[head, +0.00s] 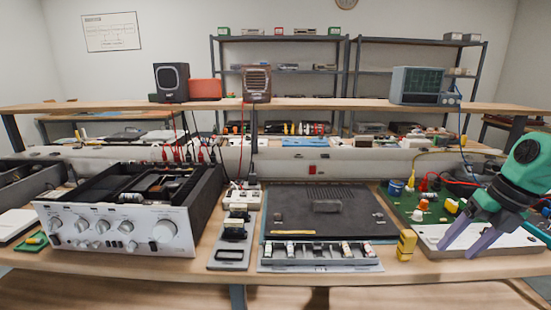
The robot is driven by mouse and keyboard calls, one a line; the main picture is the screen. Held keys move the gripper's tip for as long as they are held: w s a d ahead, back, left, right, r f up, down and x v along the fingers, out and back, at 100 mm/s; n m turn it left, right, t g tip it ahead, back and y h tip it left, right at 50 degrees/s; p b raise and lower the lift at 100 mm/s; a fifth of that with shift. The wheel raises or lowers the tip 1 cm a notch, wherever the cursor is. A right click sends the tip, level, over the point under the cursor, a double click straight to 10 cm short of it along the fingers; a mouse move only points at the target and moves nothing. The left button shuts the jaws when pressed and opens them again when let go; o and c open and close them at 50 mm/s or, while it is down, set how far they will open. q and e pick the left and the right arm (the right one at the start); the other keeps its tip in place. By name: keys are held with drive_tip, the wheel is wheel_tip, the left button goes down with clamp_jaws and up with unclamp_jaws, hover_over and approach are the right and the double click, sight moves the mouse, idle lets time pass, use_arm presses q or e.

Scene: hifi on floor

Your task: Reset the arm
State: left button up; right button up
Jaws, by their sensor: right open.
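My right gripper (460,243) comes in from the right side of the head view on a green and black arm. Its two grey-purple fingers are spread apart with nothing between them. They point down and to the left, over a white flat panel (500,240) at the bench's right front. I cannot tell whether the fingertips touch the panel. My left gripper is not in the head view.
An opened hi-fi amplifier (122,228) stands at the left of the wooden bench (330,284). A dark mat (300,212) and a parts tray (320,264) lie mid-bench. A yellow block (406,244) stands left of my right gripper. A green board (410,203) lies behind.

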drive_tip(key=d+f+m+t+p, duration=0.2)
drive_tip(key=d+f+m+t, duration=0.3)
drive_tip(key=d, duration=0.4)
drive_tip(key=d+f+m+t+p, duration=0.2)
drive_tip(key=d+f+m+t, duration=0.2)
drive_tip(key=d+f+m, duration=0.45)
drive_tip(key=s+d+f+m+g+h+p, duration=0.15)
drive_tip(key=s+f+m, duration=0.3)
drive_tip(key=f, duration=0.55)
drive_tip(key=s+d+f+m+t+h+p, duration=0.1)
drive_tip(key=s+d+f+m+h, duration=0.25)
drive_tip(key=s+f, duration=0.4)
drive_tip(key=s+a+f+m+g+p, duration=0.1)
drive_tip(key=s+a+f+m+g, duration=0.35)
drive_tip(key=f, duration=0.85)
drive_tip(key=s+a+f+m+g, duration=0.1)
drive_tip(key=s+a+f, duration=0.3)
drive_tip(key=a, duration=0.6)
drive_tip(key=s+a+f+m+g+y+p, duration=0.1)
drive_tip(key=s+a+f+m+g, duration=0.1)
drive_tip(key=s+a+f, duration=0.3)
drive_tip(key=s+a+f+m+g+y+p, duration=0.1)
drive_tip(key=s+a+f, duration=0.3)
drive_tip(key=s+a, duration=0.7)
drive_tip(key=a+m+g, duration=0.1)
drive_tip(key=a, duration=0.2)
drive_tip(key=shift+s+a+f, duration=0.2)
drive_tip(key=shift+a+f, duration=0.05)
drive_tip(key=shift+a, duration=0.1)
